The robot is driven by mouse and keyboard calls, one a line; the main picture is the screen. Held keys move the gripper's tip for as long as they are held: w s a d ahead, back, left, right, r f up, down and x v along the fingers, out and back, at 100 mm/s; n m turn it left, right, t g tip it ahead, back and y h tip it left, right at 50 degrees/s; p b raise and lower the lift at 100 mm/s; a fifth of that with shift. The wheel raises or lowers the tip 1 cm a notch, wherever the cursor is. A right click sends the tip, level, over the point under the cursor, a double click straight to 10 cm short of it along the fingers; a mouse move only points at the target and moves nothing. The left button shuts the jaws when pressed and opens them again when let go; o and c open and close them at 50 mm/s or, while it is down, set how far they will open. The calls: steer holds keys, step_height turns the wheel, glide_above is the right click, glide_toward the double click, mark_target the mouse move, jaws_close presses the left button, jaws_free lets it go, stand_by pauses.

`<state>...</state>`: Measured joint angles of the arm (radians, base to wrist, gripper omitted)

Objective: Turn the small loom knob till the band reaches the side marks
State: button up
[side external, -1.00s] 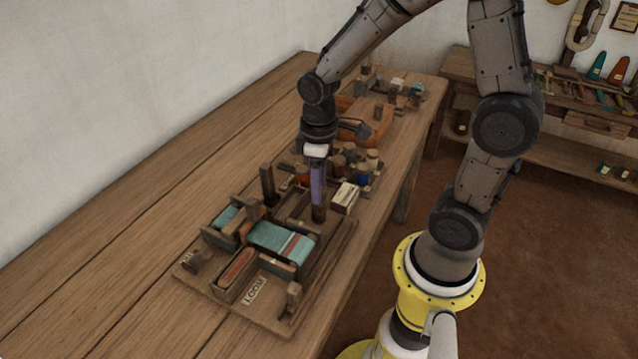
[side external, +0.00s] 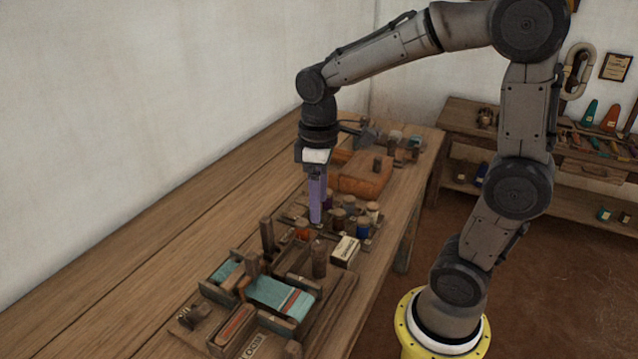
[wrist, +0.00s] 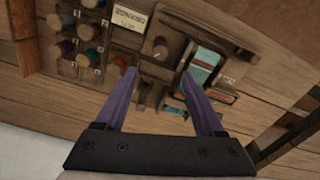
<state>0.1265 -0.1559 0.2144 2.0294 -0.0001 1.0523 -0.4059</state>
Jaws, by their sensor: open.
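The loom is a wooden frame on a board, low in the side view. Its teal band (side external: 280,296), crossed by red and white stripes, also shows in the wrist view (wrist: 203,62). A round dark wooden knob (side external: 318,260) stands upright beside the band; in the wrist view the knob (wrist: 160,48) is seen from above. My gripper (side external: 316,221) points down behind the knob, apart from it. In the wrist view my gripper's purple fingers (wrist: 160,71) are spread and empty, with the knob just past the tips. I cannot make out the side marks.
A pale labelled box (side external: 345,250) stands close to the knob. Several spools (side external: 350,221) stand in a rack behind it. An orange-brown box (side external: 364,174) is farther back. The left side of the table (side external: 150,270) is clear.

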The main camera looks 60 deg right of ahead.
step_height(320, 180, up, 4)
steer(key=shift+f, duration=0.2)
steer(key=s+a+m+t, duration=0.3)
steer(key=s+t, duration=0.2)
steer(key=s, duration=0.6)
steer(key=shift+a+r+t, duration=0.25)
steer(key=shift+r+t, duration=0.05)
steer(key=shift+r, duration=0.15)
